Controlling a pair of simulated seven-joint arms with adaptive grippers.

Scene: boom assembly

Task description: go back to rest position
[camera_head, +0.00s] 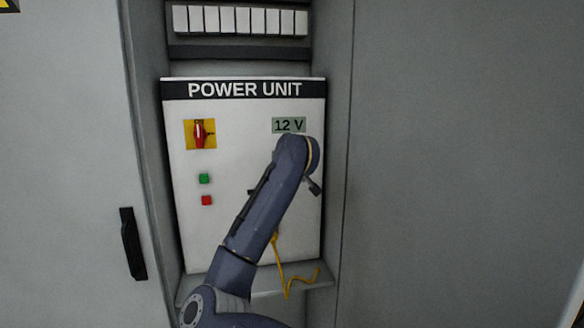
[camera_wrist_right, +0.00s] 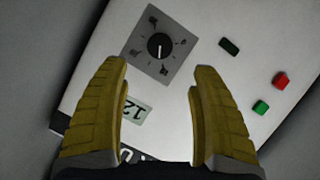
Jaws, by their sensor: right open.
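My right arm (camera_head: 262,210) rises from the bottom of the head view and reaches in front of the power unit (camera_head: 185,240). Its gripper is mostly hidden there behind the wrist. In the right wrist view the gripper (camera_wrist_right: 161,68) is open, with its two yellow fingers apart and nothing between them. A black rotary knob on a grey square plate (camera_wrist_right: 160,47) lies just beyond the fingertips. I cannot tell how far the tips are from the panel. My left gripper is not in view.
The panel carries a 12 V display (camera_head: 289,125), a red switch on yellow (camera_head: 200,133), a green button (camera_head: 204,179) and a red button (camera_head: 207,200). A yellow cable (camera_head: 283,275) hangs at the ledge. Cabinet walls flank the recess; a black handle (camera_head: 132,243) is left.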

